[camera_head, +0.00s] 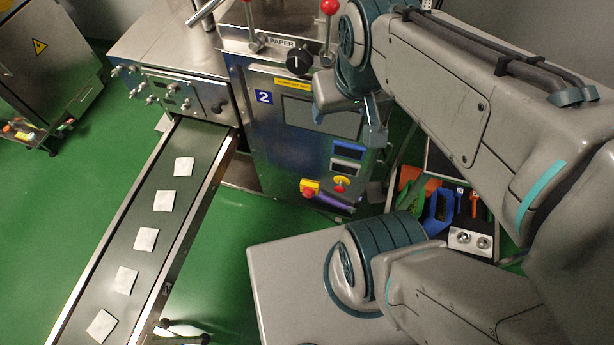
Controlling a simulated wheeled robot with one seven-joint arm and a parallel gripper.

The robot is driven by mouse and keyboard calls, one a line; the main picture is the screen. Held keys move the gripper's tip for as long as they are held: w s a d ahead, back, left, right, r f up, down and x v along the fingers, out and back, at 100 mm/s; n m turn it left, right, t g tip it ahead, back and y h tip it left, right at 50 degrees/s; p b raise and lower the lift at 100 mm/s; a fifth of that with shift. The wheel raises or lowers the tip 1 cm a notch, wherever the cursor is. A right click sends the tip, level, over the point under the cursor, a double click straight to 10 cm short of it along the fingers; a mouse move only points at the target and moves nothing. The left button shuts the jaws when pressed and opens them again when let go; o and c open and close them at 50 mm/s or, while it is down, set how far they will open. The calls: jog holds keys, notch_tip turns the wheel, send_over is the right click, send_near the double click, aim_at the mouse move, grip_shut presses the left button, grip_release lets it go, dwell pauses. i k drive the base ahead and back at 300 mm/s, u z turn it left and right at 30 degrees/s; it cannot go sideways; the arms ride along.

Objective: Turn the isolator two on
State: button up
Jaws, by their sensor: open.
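The machine marked with a blue "2" plate (264,97) stands upright in the middle of the head view. Low on its front is a red and yellow switch (309,188). A second red and yellow control (341,184) sits to its right, below a small display. Which of these is isolator two, and how its handle is set, I cannot tell. A black rotary knob (299,62) is higher up, near the "PAPER" label. My gripper (350,118) is open and hangs in front of the machine's screen, above and right of the switches. It appears empty; its fingertips are partly unclear.
A conveyor (112,240) with several white teabags runs down the left. An open case (403,206) of coloured tools stands right of the machine. Two red-knobbed levers (330,8) rise from the machine's top. Green floor is free between conveyor and machine.

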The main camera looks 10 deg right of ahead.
aim_at(308, 193)
jog(key=u, duration=0.05)
jog(key=k, duration=1.1)
jog(key=z, duration=0.7)
jog(key=i, duration=1)
jog(key=u, duration=0.75)
